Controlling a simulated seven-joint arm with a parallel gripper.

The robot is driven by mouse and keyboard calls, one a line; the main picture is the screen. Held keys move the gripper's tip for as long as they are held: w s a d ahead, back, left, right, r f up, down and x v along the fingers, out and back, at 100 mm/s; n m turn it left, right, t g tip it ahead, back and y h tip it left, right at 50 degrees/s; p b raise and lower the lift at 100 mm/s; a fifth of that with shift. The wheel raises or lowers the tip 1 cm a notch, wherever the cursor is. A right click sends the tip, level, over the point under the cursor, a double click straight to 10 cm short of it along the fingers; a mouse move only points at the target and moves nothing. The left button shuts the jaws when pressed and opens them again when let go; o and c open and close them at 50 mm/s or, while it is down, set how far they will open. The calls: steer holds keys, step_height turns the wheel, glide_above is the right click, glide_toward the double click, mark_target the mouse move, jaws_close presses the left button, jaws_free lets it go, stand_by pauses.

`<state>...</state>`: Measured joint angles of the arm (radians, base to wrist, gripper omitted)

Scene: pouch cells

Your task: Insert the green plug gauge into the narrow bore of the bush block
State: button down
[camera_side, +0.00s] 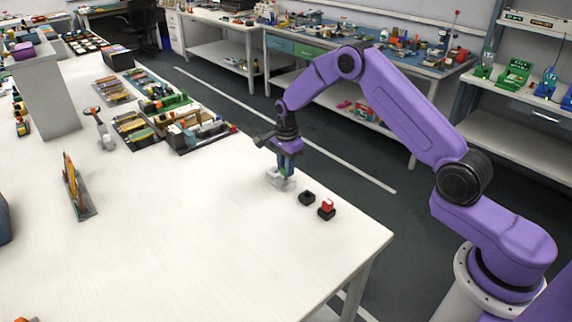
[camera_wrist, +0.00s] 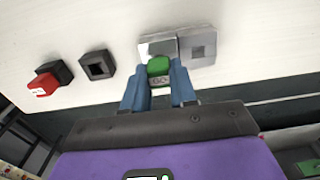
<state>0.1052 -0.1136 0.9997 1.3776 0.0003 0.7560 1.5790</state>
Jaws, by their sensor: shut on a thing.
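My gripper (camera_wrist: 159,82) is shut on the green plug gauge (camera_wrist: 159,70), with a blue finger on each side of it. The silver bush block (camera_wrist: 203,58) lies just beyond the gauge in the wrist view, with a square bore showing in its right part. The gauge and fingers cover the near side of the left part, and no bore shows there. I cannot tell whether the gauge's lower end is above the block or in it. In the side view my gripper (camera_side: 286,168) points down right at the pale block (camera_side: 275,180).
A black holder (camera_wrist: 97,65) with an empty square hole stands left of the bush block in the wrist view. Beside it a red piece (camera_wrist: 42,85) sits at another black holder (camera_wrist: 61,71). The white table (camera_side: 180,240) is clear in front; trays of parts (camera_side: 195,135) lie further back.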

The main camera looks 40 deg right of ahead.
steer(key=shift+f, duration=0.9)
steer(key=c, duration=0.8)
jaws_free()
steer(key=shift+r, duration=0.1)
step_height(320, 180, up, 17)
steer(key=shift+r, duration=0.15)
